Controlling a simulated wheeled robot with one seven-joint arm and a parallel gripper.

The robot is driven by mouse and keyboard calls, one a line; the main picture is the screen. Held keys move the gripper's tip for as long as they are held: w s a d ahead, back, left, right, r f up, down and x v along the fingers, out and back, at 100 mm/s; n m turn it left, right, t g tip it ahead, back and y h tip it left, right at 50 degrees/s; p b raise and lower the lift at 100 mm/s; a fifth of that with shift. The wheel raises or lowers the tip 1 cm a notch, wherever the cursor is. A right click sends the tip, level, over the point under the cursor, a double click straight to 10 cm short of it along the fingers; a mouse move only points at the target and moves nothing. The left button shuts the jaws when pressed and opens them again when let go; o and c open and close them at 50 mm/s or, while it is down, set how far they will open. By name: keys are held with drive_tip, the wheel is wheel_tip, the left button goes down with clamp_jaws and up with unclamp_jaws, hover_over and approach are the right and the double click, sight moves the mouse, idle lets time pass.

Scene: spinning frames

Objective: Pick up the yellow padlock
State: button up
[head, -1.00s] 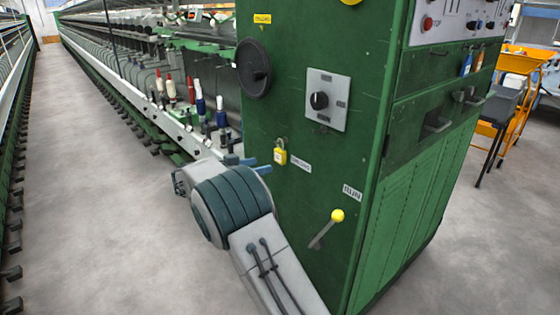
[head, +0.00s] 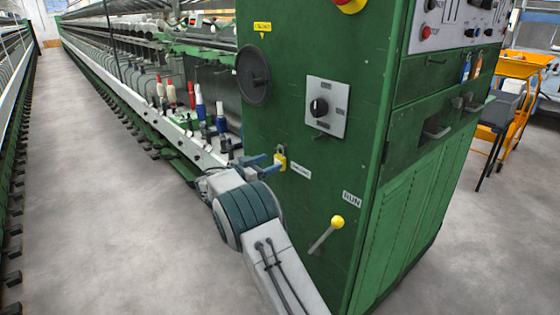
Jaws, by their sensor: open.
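The yellow padlock (head: 280,161) hangs on the green machine cabinet's left face, just left of a small white label. My gripper (head: 271,164) is at the padlock, with its blue-grey fingers spread and pointing right toward it. One finger overlaps the padlock's lower part in the picture, so part of its body is hidden. The fingers are open. I cannot tell whether they touch the padlock.
The green cabinet (head: 312,215) carries a rotary switch (head: 319,107), a dark round handwheel (head: 253,75) and a yellow-knobbed lever (head: 337,222). Bobbins (head: 199,102) stand on the machine to the left. The aisle floor (head: 100,190) is clear.

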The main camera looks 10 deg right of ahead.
sight(278, 158)
drive_tip(key=x, duration=0.4)
drive_tip(key=shift+d+p, duration=0.1)
drive_tip(key=shift+p, duration=0.25)
drive_tip(key=c, duration=1.1)
drive_tip(key=shift+r, duration=0.1)
drive_tip(key=shift+r, duration=0.35)
drive_tip(key=shift+a+r+b, duration=0.2)
drive_tip(key=shift+r+b, duration=0.1)
drive_tip(key=shift+r, duration=0.05)
drive_tip(key=b+v, duration=0.2)
drive_tip(key=v, duration=1.5)
drive_tip(key=shift+s+a, duration=0.2)
drive_tip(key=shift+a, duration=0.1)
